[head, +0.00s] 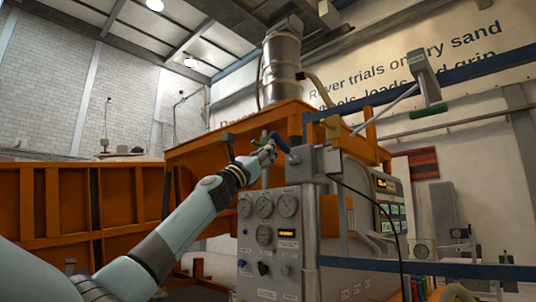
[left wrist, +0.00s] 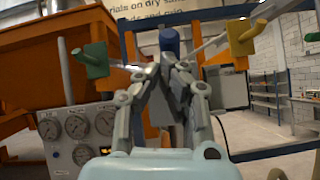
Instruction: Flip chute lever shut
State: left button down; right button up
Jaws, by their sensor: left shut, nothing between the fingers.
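A blue lever handle (head: 280,143) sticks up at a slant over the top of the gauge panel. It also shows just beyond my fingertips in the left wrist view (left wrist: 170,38). A green handle (left wrist: 95,60) is left of it and a yellow handle (left wrist: 240,36) right of it. Which handle belongs to the chute is not labelled legibly. My left gripper (head: 268,152) is shut and empty, close to the blue handle; its fingers (left wrist: 172,62) overlap the handle's lower part, so I cannot tell whether they touch. My right gripper is out of view.
A grey panel with gauges (head: 264,207) stands below the handles. An orange sandbed frame (head: 216,150) lies behind and left, with a steel drum (head: 281,70) above. A blue rail (head: 430,268) crosses the lower right. A black cable hangs beside the panel.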

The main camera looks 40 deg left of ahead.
pick_arm(q)
jog(key=shift+w+r+p, duration=0.15)
jog(key=shift+r+p, duration=0.35)
jog(key=shift+r, duration=0.45)
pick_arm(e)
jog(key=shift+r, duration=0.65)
pick_arm(q)
notch_tip(320, 180, down, 4)
jog(key=s+a+b, duration=0.1)
jog(key=s+b, duration=0.2)
jog(key=b, duration=0.1)
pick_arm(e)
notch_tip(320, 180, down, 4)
pick_arm(q)
jog(key=s+a+r+p, duration=0.1)
jog(key=s+r+p, duration=0.2)
jog(key=s+r, duration=0.2)
jog(key=s, duration=0.3)
jog(key=shift+r+p, duration=0.2)
jog(key=shift+p, duration=0.1)
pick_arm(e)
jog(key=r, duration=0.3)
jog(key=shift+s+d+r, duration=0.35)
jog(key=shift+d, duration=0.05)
pick_arm(q)
jog(key=shift+s, duration=0.15)
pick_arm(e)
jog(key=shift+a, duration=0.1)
